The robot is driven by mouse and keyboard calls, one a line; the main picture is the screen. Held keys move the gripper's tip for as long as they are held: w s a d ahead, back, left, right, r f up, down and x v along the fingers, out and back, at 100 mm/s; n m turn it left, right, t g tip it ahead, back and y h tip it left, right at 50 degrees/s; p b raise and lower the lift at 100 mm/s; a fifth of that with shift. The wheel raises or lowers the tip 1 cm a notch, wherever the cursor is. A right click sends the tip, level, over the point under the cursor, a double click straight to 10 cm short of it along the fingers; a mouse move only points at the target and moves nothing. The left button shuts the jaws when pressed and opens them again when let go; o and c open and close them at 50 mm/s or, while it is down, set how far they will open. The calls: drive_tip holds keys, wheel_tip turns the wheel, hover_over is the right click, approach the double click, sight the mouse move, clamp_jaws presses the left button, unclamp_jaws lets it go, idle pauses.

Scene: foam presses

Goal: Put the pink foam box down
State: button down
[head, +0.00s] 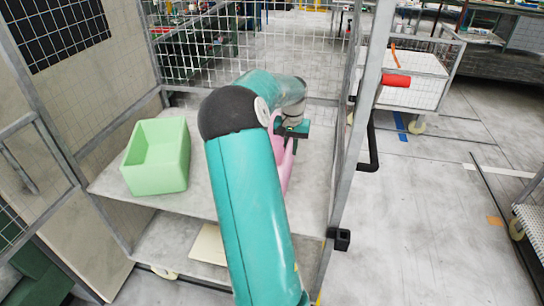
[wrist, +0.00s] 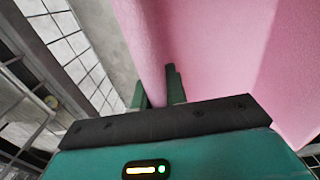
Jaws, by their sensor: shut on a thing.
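The pink foam box (head: 286,170) is mostly hidden behind my teal arm in the head view; only pink strips show beside it. In the wrist view its pink walls (wrist: 205,45) fill the upper middle and right. My gripper (wrist: 158,90) is shut on one wall of the box, with a dark finger on each side of it. In the head view my gripper (head: 292,132) is over the right part of the grey shelf (head: 208,197) of a wire-mesh cart. I cannot tell whether the box touches the shelf.
A light green open foam box (head: 157,170) stands on the left of the same shelf. Mesh walls (head: 255,50) and metal posts (head: 360,120) enclose the shelf at the back and right. A lower shelf holds a pale flat piece (head: 209,245). Bare shelf lies between the green box and my arm.

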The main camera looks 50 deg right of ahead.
drive_tip(key=shift+s+a+f, duration=0.1)
drive_tip(key=shift+a+f, duration=0.1)
drive_tip(key=shift+f, duration=2.55)
drive_tip(key=shift+d, duration=0.1)
drive_tip(key=c, duration=1.4)
unclamp_jaws()
drive_tip(key=shift+f, duration=0.15)
